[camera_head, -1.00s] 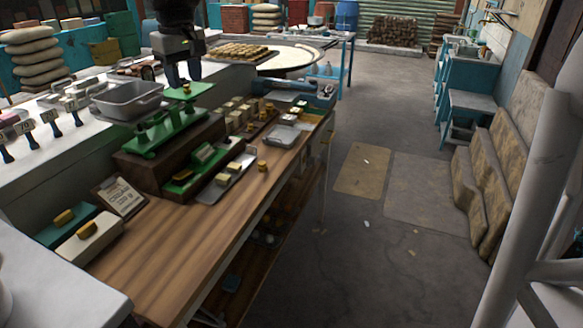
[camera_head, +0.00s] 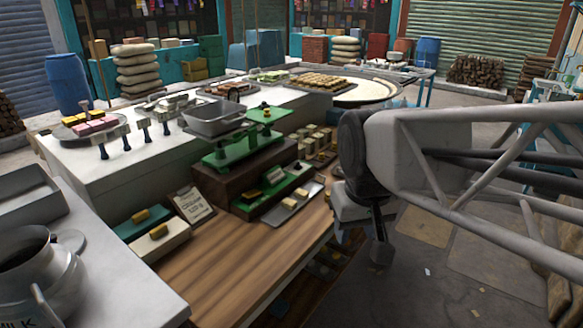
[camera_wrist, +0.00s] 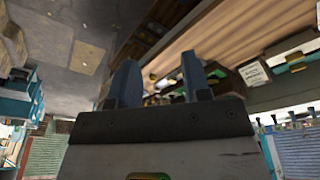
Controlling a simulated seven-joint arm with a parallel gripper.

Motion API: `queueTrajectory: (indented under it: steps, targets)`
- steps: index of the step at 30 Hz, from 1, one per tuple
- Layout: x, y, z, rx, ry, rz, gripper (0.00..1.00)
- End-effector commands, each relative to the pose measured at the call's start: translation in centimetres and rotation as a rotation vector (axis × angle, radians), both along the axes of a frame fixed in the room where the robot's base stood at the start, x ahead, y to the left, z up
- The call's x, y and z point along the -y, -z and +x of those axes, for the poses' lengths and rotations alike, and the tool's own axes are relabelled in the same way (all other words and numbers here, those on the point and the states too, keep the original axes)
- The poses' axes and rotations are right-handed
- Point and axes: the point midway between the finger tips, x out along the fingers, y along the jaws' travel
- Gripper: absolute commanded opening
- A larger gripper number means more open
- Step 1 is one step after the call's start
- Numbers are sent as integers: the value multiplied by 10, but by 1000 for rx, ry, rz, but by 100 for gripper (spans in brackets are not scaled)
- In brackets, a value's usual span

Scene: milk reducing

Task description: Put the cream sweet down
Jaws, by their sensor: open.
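Several small sweets are in the head view, and I cannot tell which is the cream sweet. Pale sweets (camera_head: 290,203) lie on a small metal tray (camera_head: 271,216) on the wooden counter. My gripper (camera_head: 379,254) hangs beyond the counter's right edge, above the floor, clear of the scale and trays. In the wrist view my gripper (camera_wrist: 160,78) has its two fingers apart, with nothing seen held between them.
A handwritten card (camera_head: 193,205) stands by a green block (camera_head: 140,222) and a cream block (camera_head: 160,242), each with a yellow piece on top. The front of the wooden counter (camera_head: 245,262) is clear. A metal milk can (camera_head: 45,285) stands at lower left.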

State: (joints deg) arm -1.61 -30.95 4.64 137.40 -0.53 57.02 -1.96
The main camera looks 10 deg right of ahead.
Motion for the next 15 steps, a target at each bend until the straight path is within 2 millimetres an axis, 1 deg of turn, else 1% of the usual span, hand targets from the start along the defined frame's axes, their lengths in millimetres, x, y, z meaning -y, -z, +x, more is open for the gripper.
queueTrajectory:
  steps: [1,3,6,10,15]
  targets:
    - [3,9,-14,5,18,2,44]
    - [7,20,-29,12,39,5,44]
    - [10,34,-46,19,64,8,44]
    - [12,44,-58,24,82,10,44]
    - [13,47,-62,26,87,11,44]
